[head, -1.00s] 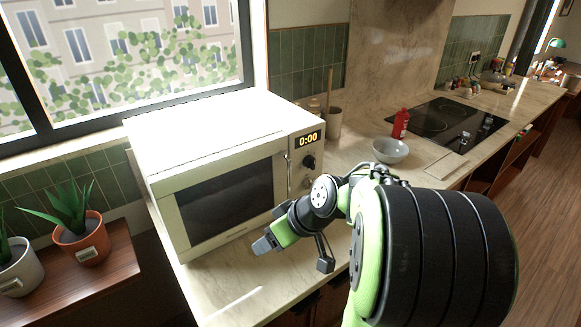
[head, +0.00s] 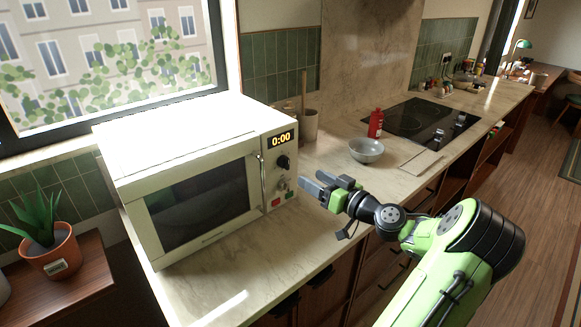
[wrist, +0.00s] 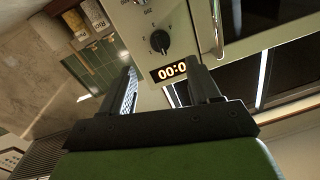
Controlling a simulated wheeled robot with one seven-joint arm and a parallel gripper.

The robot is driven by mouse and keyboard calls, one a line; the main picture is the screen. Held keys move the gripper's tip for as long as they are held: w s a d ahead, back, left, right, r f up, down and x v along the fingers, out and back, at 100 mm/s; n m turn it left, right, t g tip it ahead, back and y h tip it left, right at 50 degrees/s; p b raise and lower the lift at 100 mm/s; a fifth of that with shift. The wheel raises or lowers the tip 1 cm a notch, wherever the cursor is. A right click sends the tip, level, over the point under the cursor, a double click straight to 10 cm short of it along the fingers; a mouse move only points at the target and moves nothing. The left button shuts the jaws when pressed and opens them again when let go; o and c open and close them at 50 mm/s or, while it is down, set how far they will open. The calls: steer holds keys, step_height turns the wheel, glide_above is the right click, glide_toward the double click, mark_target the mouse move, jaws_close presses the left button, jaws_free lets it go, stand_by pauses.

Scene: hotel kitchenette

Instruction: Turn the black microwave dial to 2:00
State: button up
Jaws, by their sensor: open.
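The cream microwave (head: 190,240) stands on the counter below the window, its door shut. Its display (head: 281,139) reads 0:00 in the head view. The black dial (head: 283,162) sits just below the display on the control panel. In the wrist view the dial (wrist: 159,41) shows above the fingers, next to the lit display (wrist: 168,72), with the picture rotated. My gripper (head: 312,187) is open and empty, in front of the control panel, to the right of and lower than the dial, apart from it. The wrist view shows my gripper's two fingers (wrist: 165,88) spread.
A grey bowl (head: 366,151) and a red bottle (head: 376,124) stand on the counter right of the microwave. A utensil holder (head: 309,126) is behind. A black cooktop (head: 425,122) lies further back. A potted plant (head: 50,245) is at left. The counter front (head: 215,290) is clear.

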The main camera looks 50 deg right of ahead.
mark_target(285, 163)
steer(key=w, duration=0.9)
steer(key=shift+d, duration=0.15)
steer(key=c, duration=1)
